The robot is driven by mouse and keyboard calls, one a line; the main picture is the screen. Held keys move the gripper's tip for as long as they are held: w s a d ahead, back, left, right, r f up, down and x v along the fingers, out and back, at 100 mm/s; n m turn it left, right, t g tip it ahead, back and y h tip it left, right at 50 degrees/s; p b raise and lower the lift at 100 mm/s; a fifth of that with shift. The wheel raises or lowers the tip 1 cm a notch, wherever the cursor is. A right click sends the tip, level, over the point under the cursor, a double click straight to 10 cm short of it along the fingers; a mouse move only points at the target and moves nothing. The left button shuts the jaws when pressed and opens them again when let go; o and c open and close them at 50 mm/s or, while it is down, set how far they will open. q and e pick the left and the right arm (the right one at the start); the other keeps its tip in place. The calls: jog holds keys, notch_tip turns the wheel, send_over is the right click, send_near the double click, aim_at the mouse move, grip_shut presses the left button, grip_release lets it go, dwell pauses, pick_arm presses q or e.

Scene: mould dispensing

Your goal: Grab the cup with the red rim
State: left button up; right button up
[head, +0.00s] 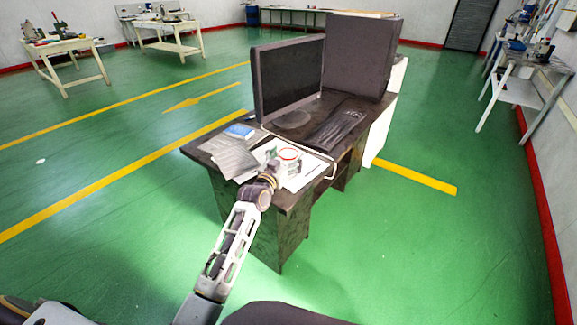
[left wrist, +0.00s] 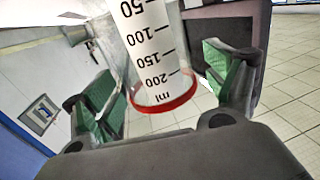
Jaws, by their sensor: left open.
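The cup with the red rim (head: 289,154) stands on papers near the front end of the dark desk (head: 290,197). It is clear, with black volume marks, as the left wrist view (left wrist: 150,50) shows; there its red rim is toward the palm and its far end is cut off by the picture's edge. My left gripper (left wrist: 162,88) is open, with the cup between its two green-padded fingers and a visible gap on each side. My right gripper is not in view.
A monitor (head: 288,80), a keyboard (head: 338,122) and a dark case (head: 360,55) stand on the desk behind the cup. A blue item (head: 239,131) lies on papers (head: 229,155) to the left. A pale cable runs around the cup area.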

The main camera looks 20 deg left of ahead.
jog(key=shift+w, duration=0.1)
pick_arm(q)
jog(key=c, duration=1)
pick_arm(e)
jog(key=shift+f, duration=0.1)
pick_arm(q)
jog(key=shift+r, duration=0.15)
jog(key=shift+r, duration=0.5)
jog(key=shift+r+p, duration=1.1)
jog(key=shift+r, duration=3.3)
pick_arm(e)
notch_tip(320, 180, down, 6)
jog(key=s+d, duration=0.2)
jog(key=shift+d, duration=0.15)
